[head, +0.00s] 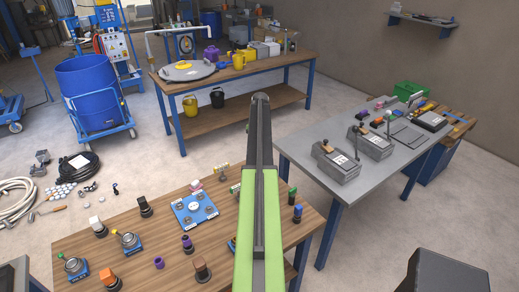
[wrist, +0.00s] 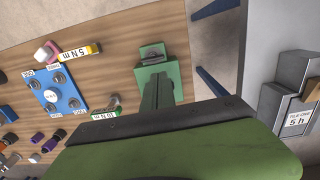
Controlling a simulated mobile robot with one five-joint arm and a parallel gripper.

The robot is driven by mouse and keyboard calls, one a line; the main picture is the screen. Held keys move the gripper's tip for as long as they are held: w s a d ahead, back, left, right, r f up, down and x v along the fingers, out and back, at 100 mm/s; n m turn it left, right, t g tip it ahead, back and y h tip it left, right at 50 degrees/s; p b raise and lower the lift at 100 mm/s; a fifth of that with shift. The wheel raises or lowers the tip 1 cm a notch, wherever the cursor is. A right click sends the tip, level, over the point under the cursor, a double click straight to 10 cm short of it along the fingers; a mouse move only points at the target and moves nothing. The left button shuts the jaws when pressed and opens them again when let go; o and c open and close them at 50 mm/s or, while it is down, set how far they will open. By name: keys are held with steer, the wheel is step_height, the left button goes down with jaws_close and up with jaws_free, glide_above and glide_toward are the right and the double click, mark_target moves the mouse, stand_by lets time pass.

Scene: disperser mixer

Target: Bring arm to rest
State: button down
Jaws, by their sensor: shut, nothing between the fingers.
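My arm rises through the middle of the head view, green low down with a dark grey bar running to a rounded end. It stands in front of the right part of the wooden bench (head: 165,232), and the jaws cannot be made out there. In the wrist view my gripper (wrist: 153,54) shows as green and grey parts beyond a wide green body. It is shut and holds nothing. It appears over the wooden bench top, apart from the parts on it; its exact height cannot be told.
The bench holds a blue plate (head: 195,208), several knobs and small parts. A grey table (head: 300,142) with grey boxes stands at right. A second wooden bench (head: 262,67) stands behind. A blue drum (head: 92,92), hoses (head: 18,200) and cable (head: 78,166) are at left; floor lies between.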

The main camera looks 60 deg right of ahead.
steer(key=shift+w+d+r+p, duration=0.25)
steer(key=shift+w+r, duration=0.1)
steer(key=shift+r, duration=0.25)
steer(key=shift+w+d+r+p, duration=0.25)
steer(key=shift+w+r, duration=0.1)
steer(key=shift+r, duration=0.2)
steer(key=shift+s, duration=0.1)
